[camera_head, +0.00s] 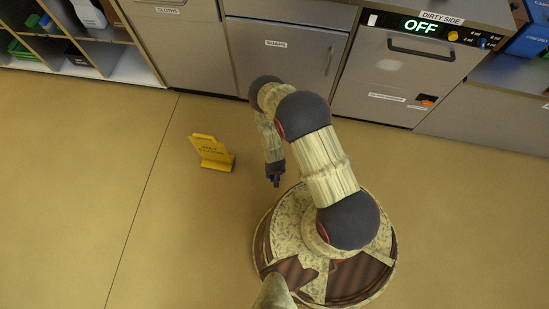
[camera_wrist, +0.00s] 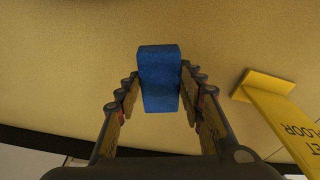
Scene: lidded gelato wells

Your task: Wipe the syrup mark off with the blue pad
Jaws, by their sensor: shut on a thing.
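My gripper (camera_head: 275,177) hangs over the open floor in the head view, to the left of my base. In the wrist view my gripper (camera_wrist: 160,105) is shut on the blue pad (camera_wrist: 159,75), which sits between its two fingers with its far end sticking out past them. The pad cannot be made out in the head view. No syrup mark shows in either view.
A yellow wet floor sign (camera_head: 211,152) stands left of my gripper; it also shows at the right of the wrist view (camera_wrist: 284,118). Cabinets and a dishwasher (camera_head: 400,75) reading "OFF" line the back. Open shelves (camera_head: 110,62) stand back left. The left floor is clear.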

